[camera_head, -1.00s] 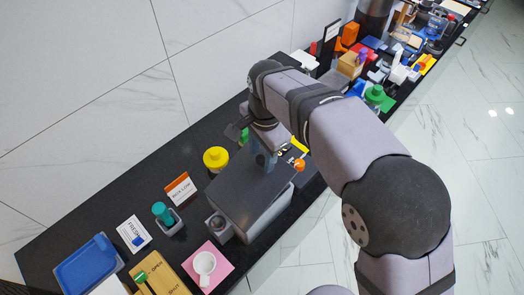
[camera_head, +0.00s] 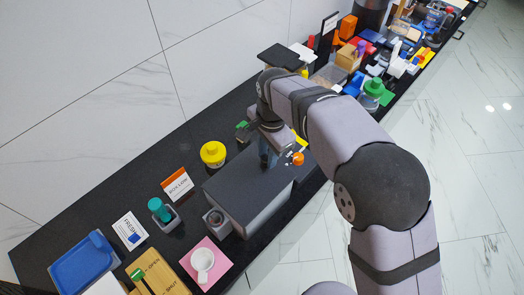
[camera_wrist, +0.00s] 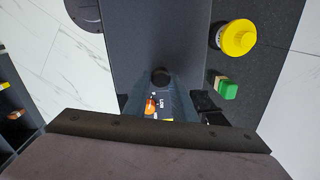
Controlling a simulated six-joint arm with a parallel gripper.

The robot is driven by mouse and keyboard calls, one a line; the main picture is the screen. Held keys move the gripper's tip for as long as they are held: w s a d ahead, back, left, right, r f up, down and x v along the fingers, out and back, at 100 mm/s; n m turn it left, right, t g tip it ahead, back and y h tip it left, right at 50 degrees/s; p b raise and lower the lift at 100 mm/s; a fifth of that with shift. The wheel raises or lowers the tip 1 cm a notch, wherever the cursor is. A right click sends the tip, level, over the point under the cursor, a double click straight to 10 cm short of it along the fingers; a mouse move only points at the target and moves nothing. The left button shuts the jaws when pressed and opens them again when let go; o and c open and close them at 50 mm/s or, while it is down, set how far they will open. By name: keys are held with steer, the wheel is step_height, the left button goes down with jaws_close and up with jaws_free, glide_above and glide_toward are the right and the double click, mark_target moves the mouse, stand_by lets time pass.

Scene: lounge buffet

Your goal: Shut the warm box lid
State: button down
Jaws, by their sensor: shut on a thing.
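The warm box (camera_head: 265,222) is a grey box on the black counter, in the middle of the head view. Its dark grey lid (camera_head: 240,185) lies flat over it, with no clear gap along the visible edges. In the wrist view the lid (camera_wrist: 150,30) fills the upper middle, with a round black knob (camera_wrist: 160,75) near its lower end. My gripper (camera_head: 268,158) is at the lid's far right part, pointing down, with its fingers closed at the knob. The fingers (camera_wrist: 158,92) hide part of this contact.
A yellow-lidded jar (camera_head: 213,154) and an orange-and-white sign (camera_head: 177,184) stand behind the box. Several cluttered items stand farther right.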

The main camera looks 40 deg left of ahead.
steer(key=shift+w+r, duration=0.15)
steer(key=shift+w, duration=0.1)
steer(key=c, duration=1.9)
jaws_free()
steer(key=o, duration=0.4)
steer(key=shift+w, duration=0.15)
steer(key=shift+s, duration=0.2)
steer(key=shift+w+d+r+b, duration=0.15)
steer(key=shift+r+b, duration=0.4)
steer(key=shift+r, duration=1.3)
steer(key=shift+s+d+r+b, duration=0.1)
steer(key=shift+r+b, duration=0.4)
steer(key=shift+r, duration=1.35)
